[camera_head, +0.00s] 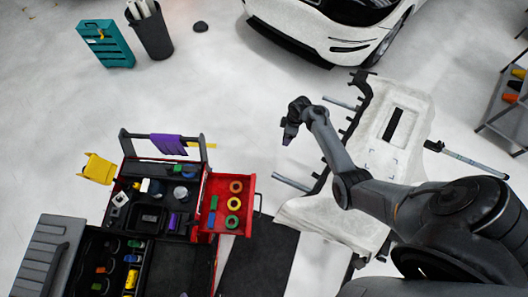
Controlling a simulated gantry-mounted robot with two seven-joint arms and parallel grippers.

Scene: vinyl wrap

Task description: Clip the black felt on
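My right arm comes in from the right, and its gripper (291,132) hangs over the open floor between the red tool cart (246,205) and the white panel (352,212). A small bluish-purple patch shows at the gripper's tip; I cannot tell whether it is a held piece or part of the gripper, nor whether the fingers are open. My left gripper is not in view. I cannot clearly pick out the black felt. Purple pieces hang on the cart's rail (168,144) and lie in its tray (174,221).
The cart's red drawer (236,187) is pulled out and holds several coloured tape rolls. The white panel rests on a black stand (323,178). A white car (340,40), a black bin (153,36) and a teal toolbox (107,43) stand behind. Mid floor is clear.

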